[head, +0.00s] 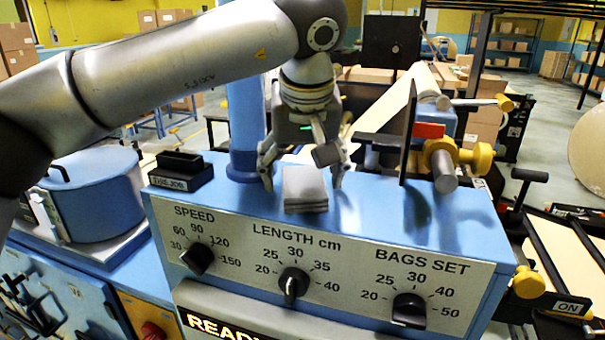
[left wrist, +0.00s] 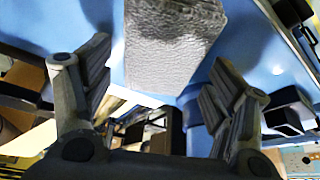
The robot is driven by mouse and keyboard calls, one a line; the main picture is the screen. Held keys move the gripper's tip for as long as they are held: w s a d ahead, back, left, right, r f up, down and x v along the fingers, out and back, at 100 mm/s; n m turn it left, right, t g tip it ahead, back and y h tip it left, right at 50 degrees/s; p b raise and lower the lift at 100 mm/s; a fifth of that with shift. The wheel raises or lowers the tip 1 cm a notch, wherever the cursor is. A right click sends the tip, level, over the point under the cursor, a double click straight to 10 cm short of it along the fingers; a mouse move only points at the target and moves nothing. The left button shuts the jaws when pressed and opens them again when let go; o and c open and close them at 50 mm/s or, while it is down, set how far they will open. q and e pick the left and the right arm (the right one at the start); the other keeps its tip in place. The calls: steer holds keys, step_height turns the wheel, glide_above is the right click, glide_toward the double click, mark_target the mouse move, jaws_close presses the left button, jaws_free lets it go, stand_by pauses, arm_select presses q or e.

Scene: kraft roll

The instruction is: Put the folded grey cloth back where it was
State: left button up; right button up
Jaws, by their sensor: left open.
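The folded grey cloth (head: 304,187) lies on the blue top of the machine (head: 380,205), near its front edge above the LENGTH dial. In the left wrist view the cloth (left wrist: 172,45) shows as a wrinkled grey block ahead of and between the fingers. My left gripper (head: 304,183) is open above and around the cloth, with one finger on each side of it. In the left wrist view a gap shows between the cloth and the fingers of the left gripper (left wrist: 155,95). My right gripper is not in view.
A black holder labelled THIS JOB (head: 181,172) stands left on the machine top. A blue post (head: 245,125) rises behind the cloth. A dark upright plate (head: 408,135) and a yellow knob (head: 441,158) stand to the right. The top between cloth and plate is clear.

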arm_select(q)
steer(key=b+v, duration=0.2)
steer(key=v, duration=0.9)
steer(key=shift+b, duration=0.35)
steer(key=shift+s+r, duration=0.1)
steer(key=shift+r, duration=0.05)
